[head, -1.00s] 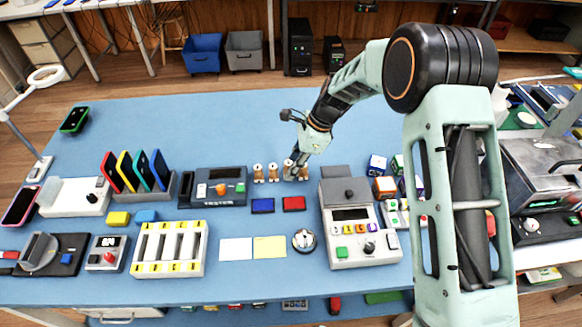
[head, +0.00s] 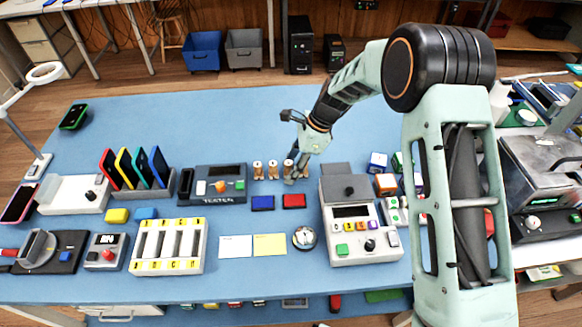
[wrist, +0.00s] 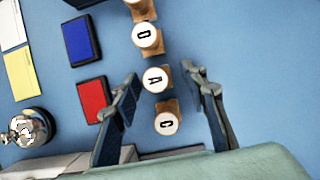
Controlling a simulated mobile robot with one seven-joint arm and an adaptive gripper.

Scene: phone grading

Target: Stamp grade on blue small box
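Grade stamps with wooden bodies and round white lettered tops stand in a row. The wrist view shows the stamp marked D (wrist: 148,38), the stamp marked A (wrist: 156,79) and the stamp marked C (wrist: 167,123). My gripper (wrist: 160,76) is open, its fingers apart on either side of the A stamp, with no clear contact. In the head view my gripper (head: 293,177) is at the right end of the row. A blue ink pad (head: 262,203) and a red ink pad (head: 293,201) lie in front. A small blue-and-white box (head: 377,162) stands at the right.
An orange-brown box (head: 385,185) and other small boxes stand near the blue one. A grey device with a screen (head: 359,244) is right of the ink pads. White and yellow cards (head: 269,246) lie in front. The mat behind the stamps is clear.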

